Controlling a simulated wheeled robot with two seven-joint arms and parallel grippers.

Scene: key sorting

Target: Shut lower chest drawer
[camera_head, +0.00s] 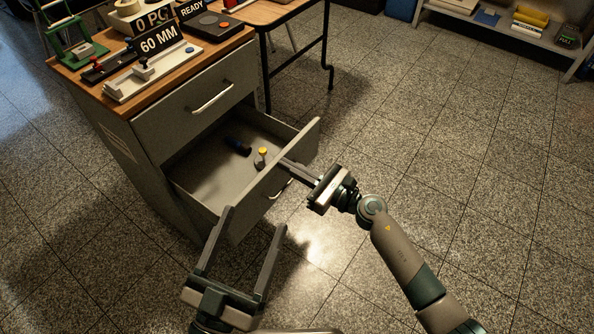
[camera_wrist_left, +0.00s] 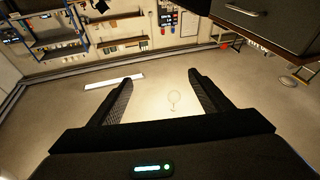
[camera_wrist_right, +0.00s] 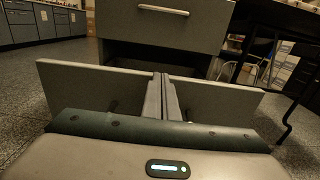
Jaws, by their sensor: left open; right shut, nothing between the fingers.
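The lower drawer (camera_head: 222,178) of the grey chest (camera_head: 137,158) stands pulled out in the head view. A dark blue item (camera_head: 237,146) and a yellow-topped item (camera_head: 261,157) lie inside it. My right gripper (camera_head: 287,164) is shut and empty, its fingertips at the drawer's front panel near the handle (camera_head: 280,189). In the right wrist view its closed fingers (camera_wrist_right: 160,78) overlap the drawer front (camera_wrist_right: 100,85); I cannot tell if they touch. My left gripper (camera_head: 254,219) is open and empty, below and in front of the drawer. It also shows open in the left wrist view (camera_wrist_left: 160,80).
The upper drawer (camera_head: 195,102) is shut. The chest's wooden top (camera_head: 215,50) holds signs and fixtures. A table (camera_head: 262,14) with dark legs stands behind the chest. A low shelf (camera_head: 500,27) is at the far right. The tiled floor (camera_head: 450,150) at right is clear.

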